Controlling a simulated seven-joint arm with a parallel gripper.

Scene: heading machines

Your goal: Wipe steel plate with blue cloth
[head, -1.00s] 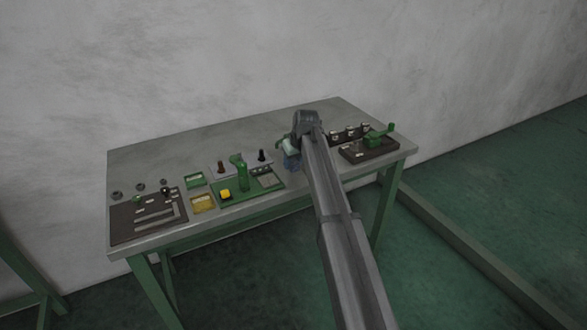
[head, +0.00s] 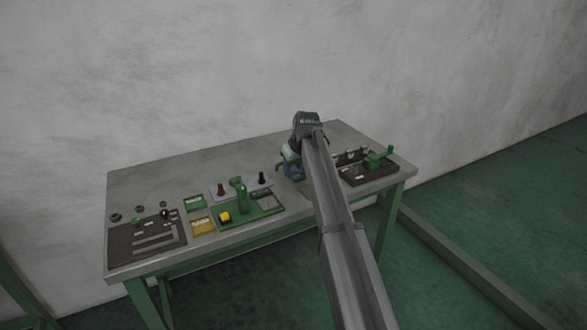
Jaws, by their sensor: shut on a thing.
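My gripper (head: 290,160) is over the right half of the bench, low near its top.
The grey bench top (head: 160,182) is clear along the back. A green post (head: 239,196), a yellow button (head: 224,217) and a yellow tray (head: 202,227) stand left of my gripper. A dark panel (head: 120,246) is far left. A green-handled device (head: 374,161) stands right.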

